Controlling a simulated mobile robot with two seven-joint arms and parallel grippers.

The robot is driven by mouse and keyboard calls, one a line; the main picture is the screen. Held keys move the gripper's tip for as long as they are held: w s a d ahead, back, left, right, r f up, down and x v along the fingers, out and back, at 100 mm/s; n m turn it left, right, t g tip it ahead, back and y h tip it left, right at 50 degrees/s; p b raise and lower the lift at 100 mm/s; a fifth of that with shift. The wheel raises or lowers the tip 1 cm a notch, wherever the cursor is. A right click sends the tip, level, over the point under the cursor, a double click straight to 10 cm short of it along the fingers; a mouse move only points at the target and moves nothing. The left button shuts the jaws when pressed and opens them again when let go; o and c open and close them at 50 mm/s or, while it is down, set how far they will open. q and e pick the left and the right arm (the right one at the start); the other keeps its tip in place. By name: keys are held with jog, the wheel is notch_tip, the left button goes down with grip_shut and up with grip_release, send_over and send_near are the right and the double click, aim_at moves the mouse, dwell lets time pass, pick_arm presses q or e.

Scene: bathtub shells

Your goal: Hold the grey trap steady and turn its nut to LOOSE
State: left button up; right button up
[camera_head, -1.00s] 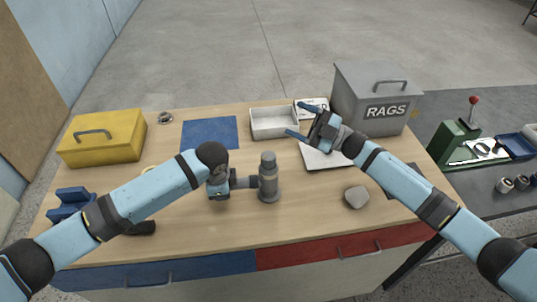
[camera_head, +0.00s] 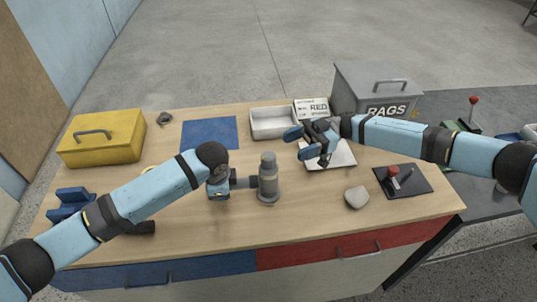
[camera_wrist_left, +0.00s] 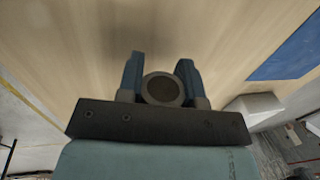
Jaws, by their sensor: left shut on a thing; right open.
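The grey trap (camera_head: 268,188) stands upright on the wooden bench, a stepped cylinder with a wide foot and a narrower top part (camera_head: 268,158). I take that top part for its nut; no LOOSE mark is readable. My left gripper (camera_head: 250,183) comes in from the left and is shut on the trap's middle. In the left wrist view the trap's round end (camera_wrist_left: 162,89) sits between the two blue fingers. My right gripper (camera_head: 299,143) is open and empty, behind and to the right of the trap, over a white sheet (camera_head: 340,157).
A white tray (camera_head: 274,124) and blue mat (camera_head: 209,133) lie behind the trap. A grey RAGS box (camera_head: 375,98) stands back right, a yellow toolbox (camera_head: 100,140) back left. A grey stone (camera_head: 356,197) and a dark pad (camera_head: 415,181) with a red-topped item lie right.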

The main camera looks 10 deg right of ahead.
aim_at(269, 156)
jog(key=x, duration=0.8)
jog(key=shift+s+a, duration=0.15)
jog(key=shift+a, duration=0.1)
